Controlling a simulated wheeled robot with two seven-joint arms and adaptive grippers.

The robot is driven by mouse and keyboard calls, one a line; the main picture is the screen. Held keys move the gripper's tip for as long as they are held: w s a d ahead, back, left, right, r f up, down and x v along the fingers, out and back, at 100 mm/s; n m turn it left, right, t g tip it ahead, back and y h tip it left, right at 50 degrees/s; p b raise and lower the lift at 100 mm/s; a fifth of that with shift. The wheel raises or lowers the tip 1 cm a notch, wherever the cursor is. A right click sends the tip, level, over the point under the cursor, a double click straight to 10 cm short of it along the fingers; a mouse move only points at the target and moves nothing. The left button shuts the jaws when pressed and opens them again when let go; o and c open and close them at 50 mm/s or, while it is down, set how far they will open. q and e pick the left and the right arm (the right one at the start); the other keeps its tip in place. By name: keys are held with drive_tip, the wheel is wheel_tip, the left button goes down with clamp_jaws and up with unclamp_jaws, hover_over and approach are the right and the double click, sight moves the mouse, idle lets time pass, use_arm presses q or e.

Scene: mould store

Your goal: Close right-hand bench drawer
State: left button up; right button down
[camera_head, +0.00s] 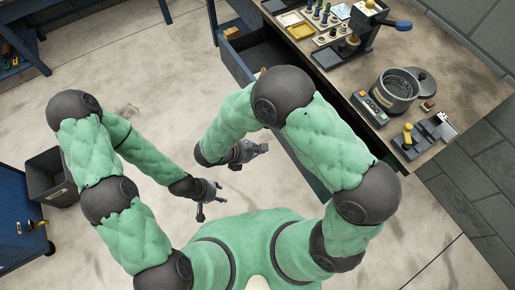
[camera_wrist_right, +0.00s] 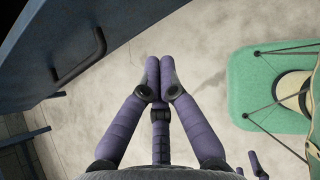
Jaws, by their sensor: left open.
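A blue drawer (camera_head: 262,52) stands pulled out from the front of the workbench (camera_head: 455,75), its dark inside showing. My right arm hides part of it. A blue strip (camera_head: 316,180) shows beyond that arm; I cannot tell if it is the same front. The right wrist view shows a blue panel (camera_wrist_right: 130,20) with a dark bar handle (camera_wrist_right: 82,55). My right gripper (camera_head: 257,148) has its purple fingertips (camera_wrist_right: 160,62) together, with nothing visible between them, apart from the handle. My left gripper (camera_head: 210,192) is open and empty above the floor.
On the bench stand a pot (camera_head: 397,90), a yellow tray (camera_head: 298,27), a blue-handled press (camera_head: 370,22) and small tools. A dark bin (camera_head: 52,175) and a blue cabinet (camera_head: 20,225) stand at the left. The floor (camera_head: 150,60) between is clear.

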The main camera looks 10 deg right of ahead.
drive_tip(key=w+d+f+b, duration=0.3)
drive_tip(key=d+f, duration=0.1)
drive_tip(key=d, duration=0.4)
drive_tip(key=shift+f, duration=0.25)
drive_tip(key=w+d+b, duration=0.1)
drive_tip(key=w+d, duration=0.1)
drive_tip(key=d, duration=0.5)
drive_tip(key=w+d, duration=0.3)
drive_tip(key=d, duration=0.4)
drive_tip(key=w+d+b, duration=0.1)
drive_tip(key=w+d, duration=0.1)
drive_tip(key=d, duration=0.5)
drive_tip(key=shift+w+d+b, duration=0.3)
drive_tip(key=shift+w+d, duration=0.1)
drive_tip(key=shift+w+d+r, duration=0.1)
drive_tip(key=shift+w+d, duration=0.2)
drive_tip(key=shift+d, duration=0.4)
